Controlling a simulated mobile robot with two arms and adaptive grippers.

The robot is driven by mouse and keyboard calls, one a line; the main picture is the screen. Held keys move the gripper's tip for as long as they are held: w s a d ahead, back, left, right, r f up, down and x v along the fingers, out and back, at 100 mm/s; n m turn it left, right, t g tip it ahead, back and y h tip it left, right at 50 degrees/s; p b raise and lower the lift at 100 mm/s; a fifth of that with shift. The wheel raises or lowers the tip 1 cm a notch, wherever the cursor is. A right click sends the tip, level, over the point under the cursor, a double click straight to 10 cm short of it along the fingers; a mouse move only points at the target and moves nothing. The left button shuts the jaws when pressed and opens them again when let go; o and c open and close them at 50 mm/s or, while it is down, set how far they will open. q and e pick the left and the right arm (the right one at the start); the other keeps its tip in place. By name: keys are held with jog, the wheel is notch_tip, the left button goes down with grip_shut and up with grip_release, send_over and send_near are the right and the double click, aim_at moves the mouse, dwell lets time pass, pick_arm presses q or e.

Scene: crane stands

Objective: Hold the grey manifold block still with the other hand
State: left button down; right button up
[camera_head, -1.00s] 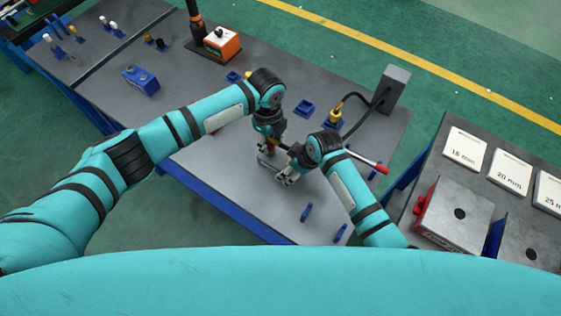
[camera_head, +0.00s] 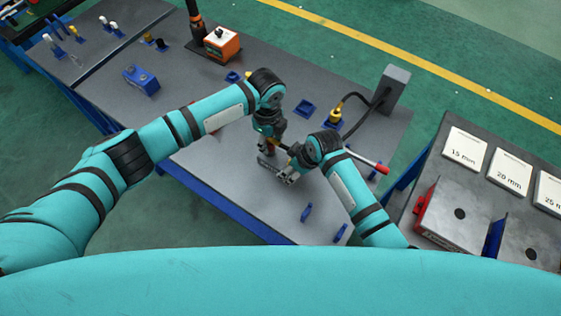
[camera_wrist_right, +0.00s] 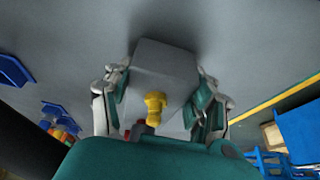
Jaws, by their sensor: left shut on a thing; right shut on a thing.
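The grey manifold block (camera_wrist_right: 165,75) sits between the two fingers of my right gripper (camera_wrist_right: 160,100) in the right wrist view. A yellow fitting (camera_wrist_right: 155,104) stands on its near face. My right gripper is shut on the block; in the head view this gripper (camera_head: 282,174) is low over the table and mostly hides the block. My left gripper (camera_head: 269,147) is just above and left of it, pointing down and shut.
The grey table (camera_head: 225,185) has small blue holders (camera_head: 306,212) near its front edge. A grey post (camera_head: 391,88) with a black hose stands at the right. An orange box (camera_head: 222,45) and a blue block (camera_head: 140,79) are farther left. A side table holds size cards (camera_head: 465,147).

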pick_arm(q)
jog(key=shift+r, duration=0.2)
dwell(0.6)
jog(key=shift+r, duration=2.35)
pick_arm(e)
jog(key=o, duration=1.5)
jog(key=shift+c, duration=0.2)
